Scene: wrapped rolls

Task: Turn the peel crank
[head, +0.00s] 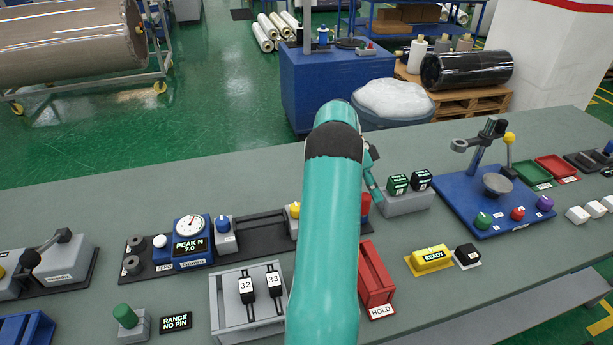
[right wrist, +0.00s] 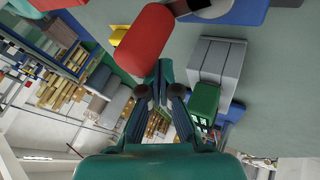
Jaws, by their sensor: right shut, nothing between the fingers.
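The peel tester's dark rail (head: 262,230) runs behind my right arm in the head view, with a blue gauge box (head: 192,240) reading PEAK N 7.0. A red grip (head: 365,206), apparently the peel crank's handle, shows just right of my arm. In the right wrist view a large red rounded cylinder (right wrist: 144,38), apparently the same grip, is just beyond the fingertips. My right gripper (right wrist: 160,91) is shut and empty close to this cylinder; I cannot tell whether they touch. In the head view my arm hides most of it and the crank's base. My left gripper is not in view.
A red HOLD tray (head: 375,275) and a rack with blocks 32 and 33 (head: 246,300) stand in front.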

